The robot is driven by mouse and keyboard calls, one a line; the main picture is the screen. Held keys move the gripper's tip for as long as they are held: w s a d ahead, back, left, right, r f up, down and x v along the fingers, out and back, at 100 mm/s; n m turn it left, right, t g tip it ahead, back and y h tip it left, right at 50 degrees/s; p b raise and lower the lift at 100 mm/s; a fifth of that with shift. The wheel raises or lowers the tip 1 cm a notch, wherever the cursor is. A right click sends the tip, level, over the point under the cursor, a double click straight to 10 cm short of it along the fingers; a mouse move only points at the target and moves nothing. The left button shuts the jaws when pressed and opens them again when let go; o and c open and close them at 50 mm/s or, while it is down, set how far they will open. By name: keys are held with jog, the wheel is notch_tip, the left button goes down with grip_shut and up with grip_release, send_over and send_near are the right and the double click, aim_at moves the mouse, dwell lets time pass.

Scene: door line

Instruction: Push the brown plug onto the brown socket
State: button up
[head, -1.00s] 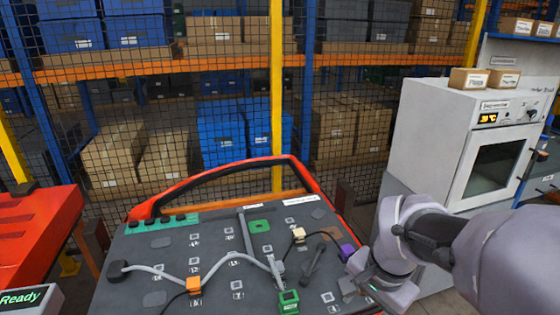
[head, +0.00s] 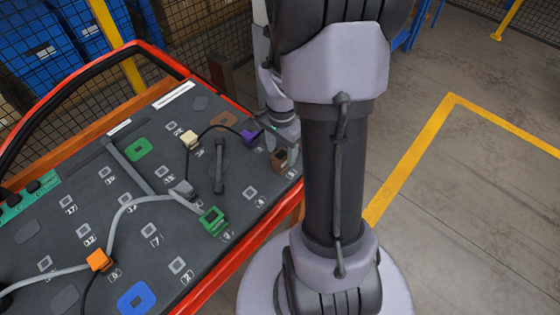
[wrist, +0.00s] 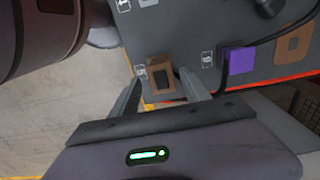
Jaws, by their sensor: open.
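The brown plug (head: 279,160) is a small brown block with a dark square face at the panel's right edge. In the wrist view the brown plug (wrist: 154,68) lies between the spread fingers of my gripper (wrist: 161,92), with gaps that look small. My gripper (head: 281,141) is open; in the head view my arm partly hides it. Whether a finger touches the plug I cannot tell. The brown socket is a flat brown plate with a grey square in it, bare on the panel in the head view (head: 215,122); it also shows at the right of the wrist view (wrist: 282,50).
A purple plug (head: 250,136) with a black cable stands between the brown plug and the socket. Cream (head: 189,140), green (head: 211,220) and orange (head: 98,259) plugs, grey cables and a dark bar handle (head: 219,165) are on the panel. Open floor (head: 450,220) lies to the right.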

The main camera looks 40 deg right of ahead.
aim_at(281, 154)
notch_tip(281, 154, down, 4)
jog(key=shift+f+b, duration=0.15)
jog(key=shift+b, duration=0.5)
jog(key=shift+w, duration=0.1)
grip_shut()
jog(key=c, duration=0.7)
grip_release()
grip_shut()
jog(key=shift+r+p, duration=0.35)
jog(key=shift+r, duration=0.1)
